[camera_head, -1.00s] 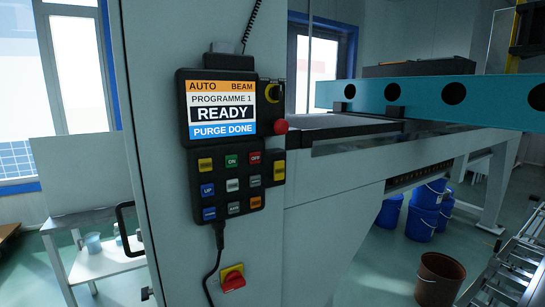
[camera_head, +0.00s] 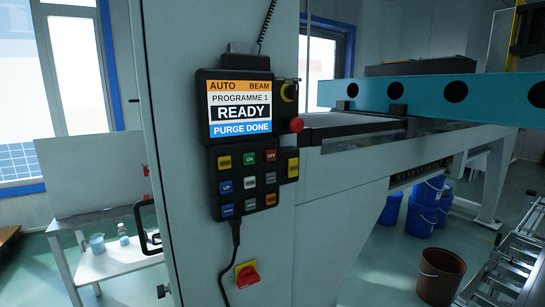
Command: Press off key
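The black control pendant (camera_head: 203,138) hangs on the pale machine column. Its screen (camera_head: 240,107) reads AUTO, BEAM, PROGRAMME 1, READY and PURGE DONE. The red OFF key (camera_head: 271,155) is at the top right of the keypad, right of the green ON key (camera_head: 249,157). Yellow, blue, grey and orange keys fill the rest. A red mushroom button (camera_head: 296,125) sits on the pendant's right side. Neither of my grippers shows in the head view, and nothing touches the keys.
A red rotary switch on a yellow plate (camera_head: 247,274) is below the pendant, beside its hanging cable (camera_head: 236,236). A teal beam (camera_head: 425,92) extends at right. Blue buckets (camera_head: 424,212), a brown bin (camera_head: 440,275) and a ladder (camera_head: 512,265) stand on the floor at right.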

